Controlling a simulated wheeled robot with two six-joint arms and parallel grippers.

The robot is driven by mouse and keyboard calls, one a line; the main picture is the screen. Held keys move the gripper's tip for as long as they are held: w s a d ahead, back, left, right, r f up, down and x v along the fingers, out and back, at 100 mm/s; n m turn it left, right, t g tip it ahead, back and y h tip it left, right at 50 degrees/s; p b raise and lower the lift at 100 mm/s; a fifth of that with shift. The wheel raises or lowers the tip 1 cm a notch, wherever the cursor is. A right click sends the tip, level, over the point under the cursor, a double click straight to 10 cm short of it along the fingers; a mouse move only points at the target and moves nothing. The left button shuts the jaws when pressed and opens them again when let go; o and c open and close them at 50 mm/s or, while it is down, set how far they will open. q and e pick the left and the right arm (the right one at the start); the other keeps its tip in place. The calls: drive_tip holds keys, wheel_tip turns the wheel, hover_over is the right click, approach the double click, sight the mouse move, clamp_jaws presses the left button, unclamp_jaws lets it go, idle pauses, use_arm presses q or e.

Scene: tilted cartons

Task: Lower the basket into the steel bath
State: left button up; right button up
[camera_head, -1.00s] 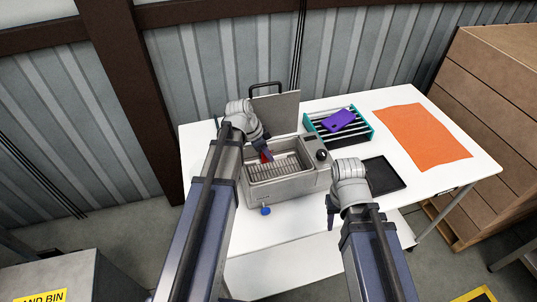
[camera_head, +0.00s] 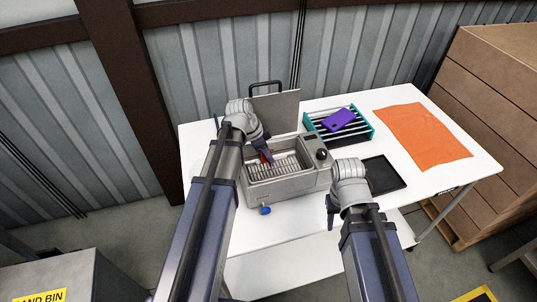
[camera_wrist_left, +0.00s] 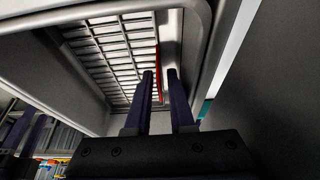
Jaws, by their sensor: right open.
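The steel bath (camera_head: 285,188) stands on the white table with its lid (camera_head: 277,113) raised. A wire basket (camera_head: 283,166) shows inside the bath rim; how deep it sits is hard to tell. In the left wrist view its grid (camera_wrist_left: 110,50) lies within the steel walls. My left gripper (camera_head: 268,158) is over the left part of the bath opening. Its two fingers (camera_wrist_left: 160,75) stand apart, with a thin red strip (camera_wrist_left: 157,60) showing between them. I cannot tell whether they press on it. My right gripper (camera_head: 331,212) is open and empty, right of the bath, pointing down.
Right of the bath are a teal-ended rack (camera_head: 361,128) with a purple flat object (camera_head: 339,120) on it, a black tray (camera_head: 385,176) and an orange cloth (camera_head: 423,136). The table's front strip (camera_head: 285,240) is clear.

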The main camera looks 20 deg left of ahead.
use_arm(q)
drive_tip(key=shift+o, duration=1.2)
drive_tip(key=p+v, duration=0.7)
drive_tip(key=shift+r, duration=0.4)
drive_tip(key=shift+s, duration=0.1)
